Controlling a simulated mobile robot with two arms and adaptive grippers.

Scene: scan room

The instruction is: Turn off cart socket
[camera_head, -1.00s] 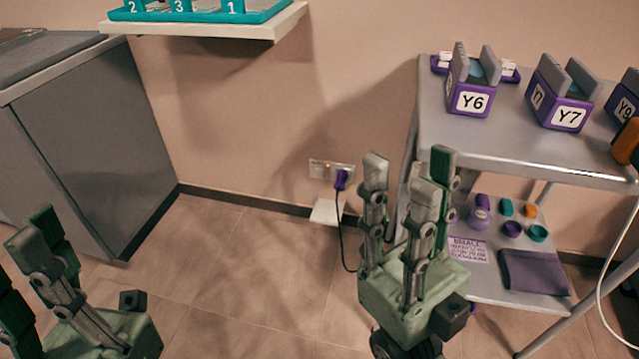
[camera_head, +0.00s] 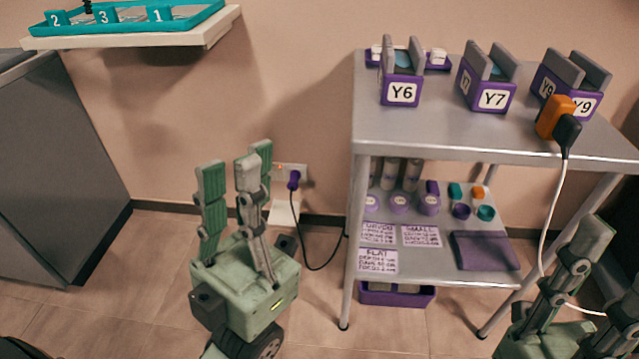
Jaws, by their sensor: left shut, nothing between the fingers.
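The wall socket (camera_head: 281,168) is a small pale plate low on the wall, left of the cart. A small orange-red light shows on its left part, and a purple plug (camera_head: 294,180) sits in its right part. A dark cord hangs from the plug towards the cart. My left gripper (camera_head: 234,172) is shut and empty, with its fingers upward, just left of the socket in the picture. It covers nearby wall; its distance from the socket is unclear. My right gripper (camera_head: 578,255) is at the lower right, partly cut off, and its opening is unclear.
The metal cart (camera_head: 440,133) stands at the right, with Y-labelled purple holders on top and cups below. A shelf (camera_head: 200,38) juts out at upper left. A grey cabinet (camera_head: 60,170) stands at left.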

